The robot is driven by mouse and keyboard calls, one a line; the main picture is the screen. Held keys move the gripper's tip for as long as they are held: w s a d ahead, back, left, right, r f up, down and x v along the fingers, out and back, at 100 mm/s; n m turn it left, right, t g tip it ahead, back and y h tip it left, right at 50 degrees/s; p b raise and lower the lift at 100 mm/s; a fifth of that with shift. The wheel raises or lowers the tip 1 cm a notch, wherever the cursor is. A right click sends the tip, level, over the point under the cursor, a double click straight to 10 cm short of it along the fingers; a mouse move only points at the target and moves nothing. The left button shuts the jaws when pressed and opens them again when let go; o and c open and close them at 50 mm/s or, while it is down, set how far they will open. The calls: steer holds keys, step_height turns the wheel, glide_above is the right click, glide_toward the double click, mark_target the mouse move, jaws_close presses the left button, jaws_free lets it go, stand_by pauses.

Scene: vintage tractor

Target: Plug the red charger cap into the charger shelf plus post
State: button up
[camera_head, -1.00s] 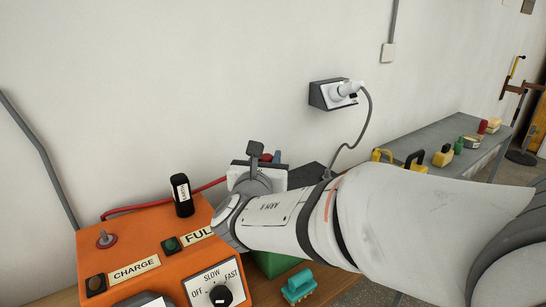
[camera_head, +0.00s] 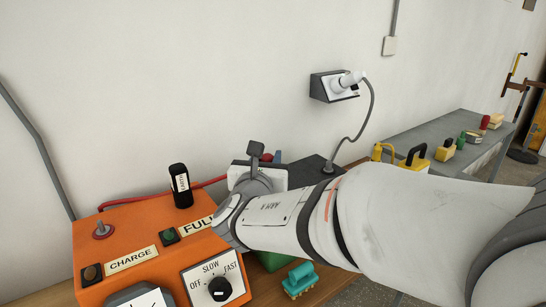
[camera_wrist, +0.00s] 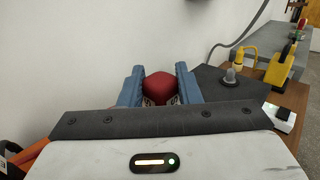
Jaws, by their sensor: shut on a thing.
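My gripper (camera_wrist: 159,76) is shut on the red charger cap (camera_wrist: 159,88), which sits between its two blue-grey fingers in the wrist view. In the head view my wrist covers most of the gripper, and only a bit of the red cap (camera_head: 266,158) shows behind it. The orange charger (camera_head: 140,232) stands at lower left. A bare metal post with a red base (camera_head: 102,229) rises from its top left. A black cap (camera_head: 180,186) stands upright farther right on it. The held cap is to the right of this red-based post and apart from it.
A red cable (camera_head: 140,200) runs behind the charger. A dark box (camera_wrist: 222,84) with a grey post is right of my gripper. A teal object (camera_head: 300,280) lies on the wooden table. A wall socket (camera_head: 335,87) is above; a grey bench (camera_head: 425,135) with several items stands right.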

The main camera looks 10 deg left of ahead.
steer(key=shift+f+b, duration=0.5)
steer(key=shift+f, duration=0.1)
steer(key=o, duration=1.1)
steer(key=shift+r, duration=0.1)
steer(key=s, duration=0.8)
steer(key=shift+d, duration=0.25)
steer(key=shift+w, duration=0.1)
